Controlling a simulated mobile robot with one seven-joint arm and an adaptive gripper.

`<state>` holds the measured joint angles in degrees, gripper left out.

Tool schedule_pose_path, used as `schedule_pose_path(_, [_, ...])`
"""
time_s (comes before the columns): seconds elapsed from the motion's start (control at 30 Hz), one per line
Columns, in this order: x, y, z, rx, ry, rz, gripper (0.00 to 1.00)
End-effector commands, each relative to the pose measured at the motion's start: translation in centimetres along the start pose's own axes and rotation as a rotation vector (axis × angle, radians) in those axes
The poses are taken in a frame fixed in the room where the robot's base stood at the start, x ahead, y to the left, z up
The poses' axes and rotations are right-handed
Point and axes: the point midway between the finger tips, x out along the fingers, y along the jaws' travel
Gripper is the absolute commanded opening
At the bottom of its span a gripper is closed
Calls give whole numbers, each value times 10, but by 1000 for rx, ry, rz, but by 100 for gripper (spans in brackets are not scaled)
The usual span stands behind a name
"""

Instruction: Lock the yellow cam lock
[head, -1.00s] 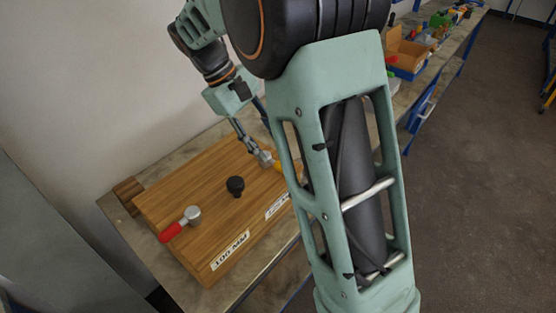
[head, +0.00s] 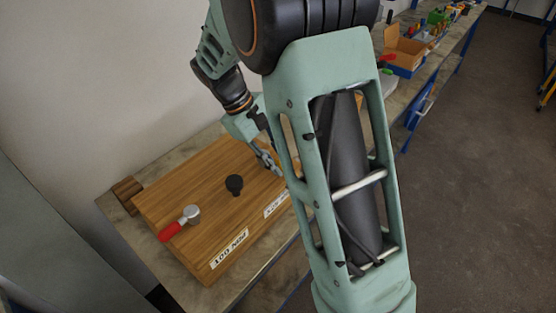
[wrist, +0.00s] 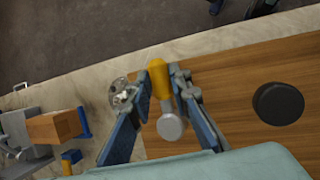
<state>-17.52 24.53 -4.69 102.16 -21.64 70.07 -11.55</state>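The yellow cam lock (wrist: 158,80) shows in the wrist view, with a yellow handle and a round grey metal pivot (wrist: 170,127). It sits near the end of the wooden block, its handle pointing toward the block's edge. My gripper (wrist: 152,88) is open, one finger on each side of the handle. The right finger is close to the handle; whether it touches is unclear. The left finger stands apart from it. In the head view my gripper (head: 272,166) is over the block's far end, and my arm hides the yellow cam lock.
The wooden block (head: 190,170) lies on the bench. A red-handled cam lock (head: 175,228) and a black knob (head: 234,184) are on it; the knob (wrist: 278,103) is right of my gripper in the wrist view. A silvery disc (wrist: 117,87) is by the left fingertip. A cardboard box (head: 404,50) stands farther along.

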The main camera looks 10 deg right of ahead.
Motion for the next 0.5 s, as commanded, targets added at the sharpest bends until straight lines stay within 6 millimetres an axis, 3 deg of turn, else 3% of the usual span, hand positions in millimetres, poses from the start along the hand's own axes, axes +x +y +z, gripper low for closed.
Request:
schedule_pose_path(0.1, [0,0,0,0,0,0,0])
schedule_pose_path(0.5, [0,0,0,-6,3,3,0])
